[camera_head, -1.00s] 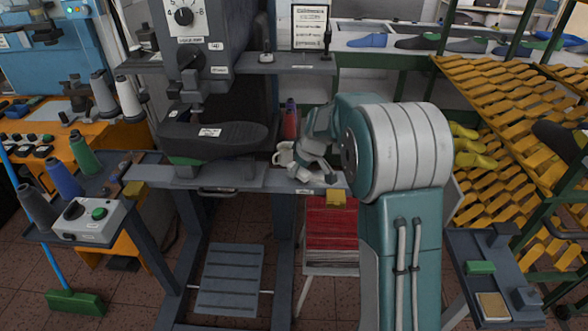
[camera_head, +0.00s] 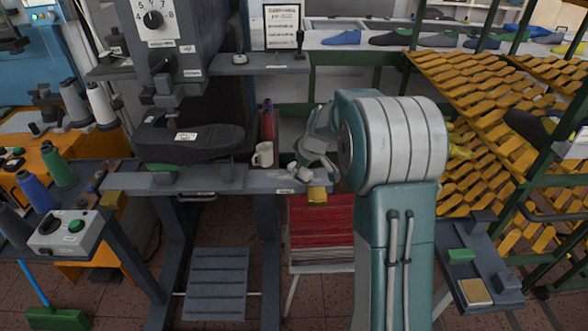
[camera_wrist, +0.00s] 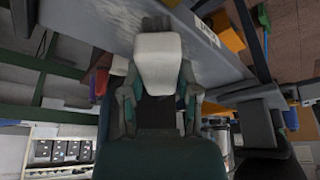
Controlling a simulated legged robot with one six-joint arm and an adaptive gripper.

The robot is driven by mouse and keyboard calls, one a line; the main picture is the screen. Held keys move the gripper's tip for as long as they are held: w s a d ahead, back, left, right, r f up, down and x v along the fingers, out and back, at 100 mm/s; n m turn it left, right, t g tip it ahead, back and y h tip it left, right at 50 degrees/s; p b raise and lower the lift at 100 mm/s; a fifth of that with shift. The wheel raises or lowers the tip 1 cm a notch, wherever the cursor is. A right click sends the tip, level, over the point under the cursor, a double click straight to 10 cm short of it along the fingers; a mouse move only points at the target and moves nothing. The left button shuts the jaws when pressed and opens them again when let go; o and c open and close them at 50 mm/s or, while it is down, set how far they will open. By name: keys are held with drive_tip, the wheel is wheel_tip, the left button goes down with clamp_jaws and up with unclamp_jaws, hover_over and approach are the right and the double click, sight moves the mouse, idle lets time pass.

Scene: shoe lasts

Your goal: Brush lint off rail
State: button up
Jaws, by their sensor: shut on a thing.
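The grey rail (camera_head: 262,181) runs across the front of the machine in the head view. Its underside or side shows at the upper right of the wrist view (camera_wrist: 215,60). My gripper (camera_head: 305,168) is at the rail's right end, right of the white mug. In the wrist view my gripper (camera_wrist: 158,100) is shut on a pale, whitish block (camera_wrist: 158,62), seen between its fingers. I cannot tell whether the block touches the rail. A pale smudge shows at the rail's left end; I cannot make out lint for certain.
A white mug (camera_head: 262,155) and a dark red bottle (camera_head: 269,122) stand behind the rail's front edge. A dark shoe form (camera_head: 190,142) sits above the rail's left half.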

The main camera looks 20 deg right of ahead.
sight(272, 177)
drive_tip(key=shift+s+d+r, duration=0.1)
drive_tip(key=shift+s+d, duration=0.2)
drive_tip(key=shift+d, duration=0.55)
drive_tip(key=shift+s+d, duration=0.25)
drive_tip(key=shift+d, duration=0.55)
drive_tip(key=shift+s+d, duration=0.25)
drive_tip(key=shift+d, duration=0.5)
drive_tip(key=shift+s+d, duration=0.2)
drive_tip(key=shift+d, duration=0.55)
drive_tip(key=shift+a+f, duration=0.1)
drive_tip(key=shift+f, duration=0.1)
drive_tip(key=shift+a, duration=0.15)
